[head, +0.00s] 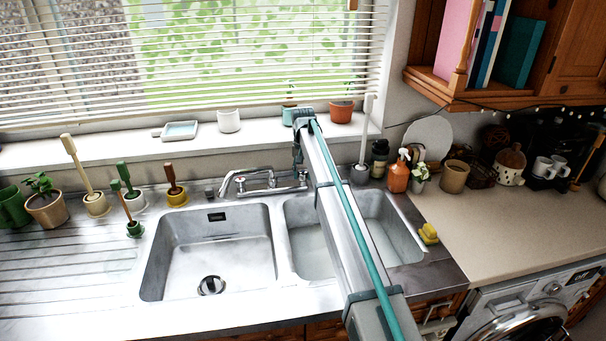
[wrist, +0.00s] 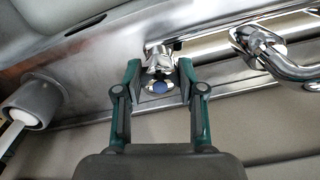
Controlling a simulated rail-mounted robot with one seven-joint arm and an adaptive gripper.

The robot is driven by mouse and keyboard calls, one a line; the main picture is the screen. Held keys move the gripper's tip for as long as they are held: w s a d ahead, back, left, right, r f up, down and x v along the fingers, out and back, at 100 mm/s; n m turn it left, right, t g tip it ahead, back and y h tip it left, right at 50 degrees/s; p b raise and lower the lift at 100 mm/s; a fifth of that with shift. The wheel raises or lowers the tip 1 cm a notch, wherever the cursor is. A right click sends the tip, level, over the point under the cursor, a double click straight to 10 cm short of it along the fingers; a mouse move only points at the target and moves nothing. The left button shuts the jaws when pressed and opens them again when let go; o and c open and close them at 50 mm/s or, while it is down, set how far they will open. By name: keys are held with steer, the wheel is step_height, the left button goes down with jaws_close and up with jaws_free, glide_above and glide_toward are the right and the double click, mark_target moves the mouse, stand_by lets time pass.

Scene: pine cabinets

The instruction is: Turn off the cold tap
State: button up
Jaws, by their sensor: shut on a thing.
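A chrome mixer tap (head: 262,182) stands behind the two sinks, its spout over the left basin. In the wrist view its chrome bar and spout (wrist: 262,48) run off to the right. The cold tap handle (wrist: 160,57), chrome with a blue button (wrist: 160,87), sits between my fingers. My gripper (wrist: 160,74) is shut on this handle, one green-and-grey finger at each side. In the head view my gripper (head: 298,157) reaches down at the tap's right end, and my arm partly covers that end. I cannot make out a water stream.
The left basin (head: 205,255) looks empty. A brush in a holder (head: 359,172) and a soap bottle (head: 398,172) stand right of the tap. Several brushes and pots stand at the left. A terracotta pot (head: 341,111) is on the sill. A yellow sponge (head: 428,233) lies by the right basin.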

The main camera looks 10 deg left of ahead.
mark_target(303, 172)
stand_by(0.4)
steer(key=o, duration=1.1)
steer(key=shift+o, duration=0.2)
step_height(303, 172, up, 12)
